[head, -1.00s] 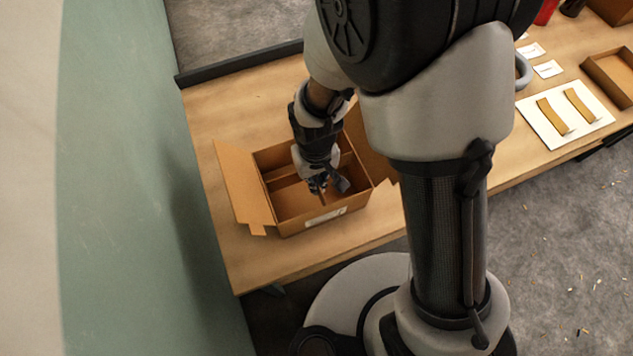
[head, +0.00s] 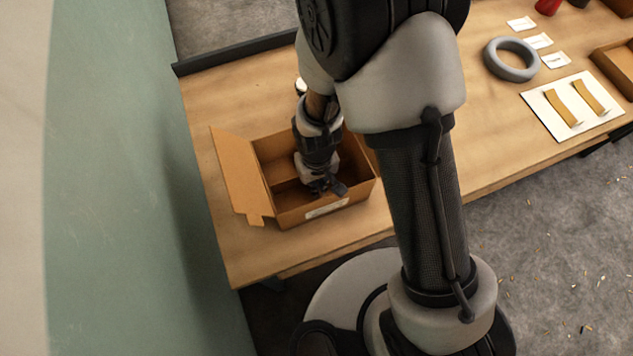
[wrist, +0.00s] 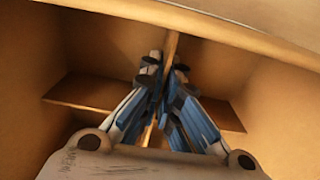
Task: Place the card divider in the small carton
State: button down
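The small carton (head: 322,209) is an open brown box with its flaps spread, on the left part of the table. My gripper (head: 325,188) points down inside it, near the front wall. In the wrist view my gripper (wrist: 165,68) is shut on the card divider (wrist: 172,46), a thin brown strip seen edge-on between the fingers. The divider stands upright inside the carton, its far end close to the carton wall. Another brown card strip (wrist: 88,92) runs across the carton behind the fingers. Whether the two strips are joined is hidden.
A grey ring (head: 511,60), several white cards (head: 540,41) and a white board (head: 572,104) with two tan strips lie to the right. A brown tray (head: 615,68) is at the right edge. A green wall (head: 130,180) stands close on the left.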

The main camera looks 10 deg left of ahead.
jog(key=c, duration=1.8)
grip_release()
notch_tip(320, 180, up, 12)
jog(key=p, duration=0.4)
jog(key=shift+r, duration=0.15)
jog(key=w+d+r+m+t, duration=0.1)
jog(key=d+r, duration=0.2)
jog(key=r, duration=0.2)
jog(key=w+d+r+m, duration=0.1)
jog(key=d+r, duration=0.2)
jog(key=r, duration=0.2)
jog(key=s+d+r+m+t, duration=0.3)
jog(key=s+d+r, duration=0.7)
jog(key=d+r, duration=0.4)
jog(key=shift+s+r+m+t, duration=0.3)
jog(key=shift+s+r+m, duration=0.1)
jog(key=shift+r+m, duration=0.3)
